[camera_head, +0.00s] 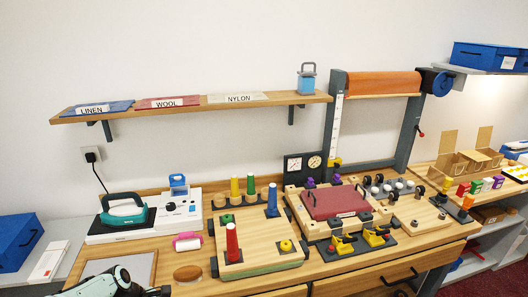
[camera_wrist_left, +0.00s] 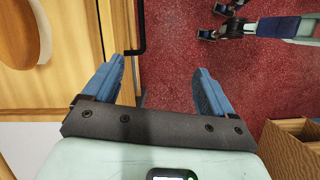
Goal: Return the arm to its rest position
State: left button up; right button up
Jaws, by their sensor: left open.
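My left gripper (camera_wrist_left: 160,68) is open in the left wrist view, with its two blue fingers spread apart. Nothing is between the fingers; red floor and the edge of the wooden furniture show behind them. In the head view part of my left arm (camera_head: 100,284) shows at the bottom left edge, low in front of a grey-topped board (camera_head: 118,268) on the counter. The fingertips cannot be made out there.
The wooden counter holds a teal iron (camera_head: 124,208), a pink roller (camera_head: 187,241), a peg board with coloured cones (camera_head: 258,256) and a red press plate (camera_head: 335,202).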

pick_arm(q)
jog(key=s+d+f+m, duration=0.2)
jog(key=d+f+m, duration=0.15)
jog(key=f, duration=0.85)
jog(key=s+d+f+m, duration=0.3)
jog(key=s+d+f, duration=0.1)
jog(key=s, duration=0.3)
jog(key=s+d+f+m+g, duration=0.1)
jog(key=s+d+f+m, duration=0.3)
jog(key=s, duration=0.4)
jog(key=s+d+f+m, duration=0.3)
jog(key=s+d+f, duration=0.1)
jog(key=s, duration=0.3)
jog(key=shift+s+d+f+m, duration=0.15)
jog(key=shift+s+f+m, duration=0.2)
jog(key=shift+f, duration=0.55)
